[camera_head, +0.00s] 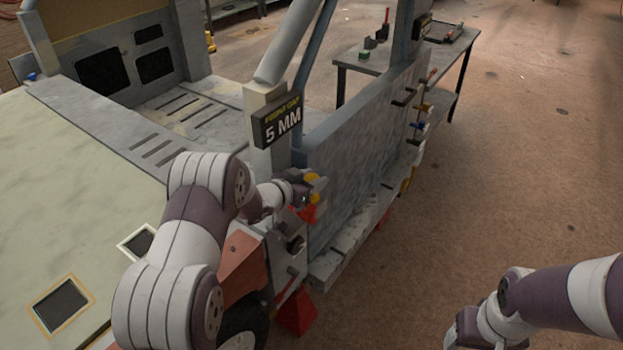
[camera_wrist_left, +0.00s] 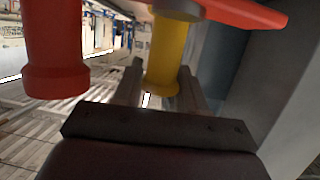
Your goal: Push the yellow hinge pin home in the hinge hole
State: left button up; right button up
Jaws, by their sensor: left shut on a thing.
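My left gripper (camera_head: 309,190) is at the edge of the grey frame, just below the 5 MM sign. It is shut on the yellow hinge pin (camera_head: 314,176). In the left wrist view the yellow hinge pin (camera_wrist_left: 166,52) stands between the two fingers, its flared end between their tips. A grey collar and a red hinge-like part (camera_wrist_left: 246,12) are at the pin's other end. I cannot see the hinge hole itself, nor how deep the pin sits. My right gripper (camera_head: 462,328) is at the lower right, away from the frame; its jaws are unclear.
A red cylinder (camera_wrist_left: 55,50) stands left of the pin in the left wrist view. The 5 MM sign (camera_head: 278,121) is just above my left gripper. A grey panel (camera_head: 365,150) runs to its right. A dark table (camera_head: 452,52) stands behind. The floor at right is clear.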

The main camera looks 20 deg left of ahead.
pick_arm(q)
jog(key=shift+f, duration=0.25)
jog(key=o, duration=1.3)
jog(key=b+v, duration=0.2)
jog(key=v, duration=1)
jog(key=shift+s+a+r+b, duration=0.15)
jog(key=shift+s+b, duration=0.15)
jog(key=s+d+f+n+g+y, duration=0.1)
jog(key=s+g, duration=0.3)
jog(key=s, duration=0.4)
jog(key=s+d+f+n+g+y, duration=0.2)
jog(key=s+g+y, duration=0.1)
jog(key=s, duration=0.5)
jog(key=s+d+f+n+g+y, duration=0.1)
jog(key=s+d+g+y, duration=0.1)
jog(key=s+g, duration=0.3)
jog(key=shift+s+d+f+n, duration=0.1)
jog(key=shift+s+n, duration=0.1)
jog(key=shift+s, duration=0.55)
jog(key=shift+s+d+f+n, duration=0.1)
jog(key=shift+s+n, duration=0.1)
jog(key=shift+s, duration=0.5)
